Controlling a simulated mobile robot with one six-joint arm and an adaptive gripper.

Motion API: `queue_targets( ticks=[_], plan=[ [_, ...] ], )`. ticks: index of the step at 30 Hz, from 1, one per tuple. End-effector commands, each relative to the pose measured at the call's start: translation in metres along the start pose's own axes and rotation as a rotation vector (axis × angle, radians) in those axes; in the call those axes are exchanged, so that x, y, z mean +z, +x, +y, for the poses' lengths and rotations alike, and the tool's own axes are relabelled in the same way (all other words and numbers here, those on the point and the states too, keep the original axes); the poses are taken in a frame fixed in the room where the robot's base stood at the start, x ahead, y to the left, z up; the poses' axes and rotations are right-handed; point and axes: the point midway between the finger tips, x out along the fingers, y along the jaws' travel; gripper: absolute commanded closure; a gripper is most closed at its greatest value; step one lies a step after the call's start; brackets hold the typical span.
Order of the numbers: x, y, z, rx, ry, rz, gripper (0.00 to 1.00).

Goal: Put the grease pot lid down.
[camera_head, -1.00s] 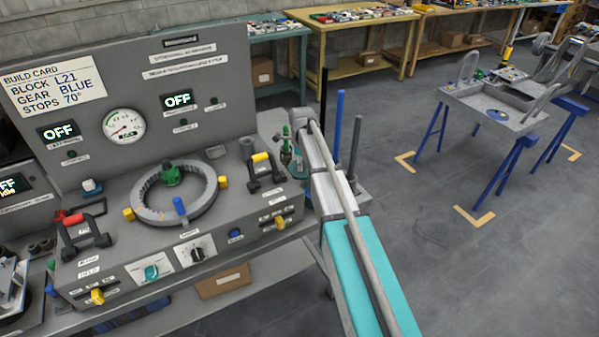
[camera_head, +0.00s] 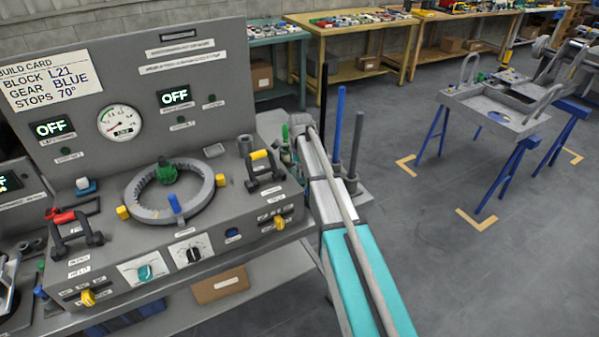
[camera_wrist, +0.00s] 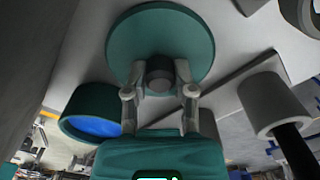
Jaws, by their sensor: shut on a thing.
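The grease pot lid is a round teal disc (camera_wrist: 150,30) with a dark knob (camera_wrist: 160,69), seen in the wrist view. My gripper (camera_wrist: 160,80) is shut on the knob, one finger on each side. Whether the lid touches the surface behind it I cannot tell. A round teal pot with a blue inside (camera_wrist: 92,126), likely the grease pot, is apart from the lid, at its lower left in the wrist view. In the head view my arm hides the gripper and the lid, beyond the right end of the grey console.
A grey cylinder on a dark post (camera_wrist: 270,102) is right of my gripper in the wrist view. Upright blue (camera_head: 337,125) and grey (camera_head: 355,145) rods stand beside my arm. The console (camera_head: 130,245) carries a toothed ring (camera_head: 140,210) and handles. Open floor lies to the right.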

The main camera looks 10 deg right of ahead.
Motion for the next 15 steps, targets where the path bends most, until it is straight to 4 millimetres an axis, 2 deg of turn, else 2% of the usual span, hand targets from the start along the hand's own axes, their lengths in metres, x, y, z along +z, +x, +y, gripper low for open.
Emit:
queue_targets(
  ticks=[6, 7, 12, 15],
  plan=[
    [0.0002, 0.0044, 0.0001, 0.0, 0.0, 0.0, 1.0],
    [0.0002, 0.0031, 0.0001, 0.0, 0.0, 0.0, 0.6],
    [0.0002, 0.0028, 0.0001, 0.0, 0.0, 0.0, 0.32],
    [0.0002, 0.0028, 0.0001, 0.0, 0.0, 0.0, 0.32]
  ],
)
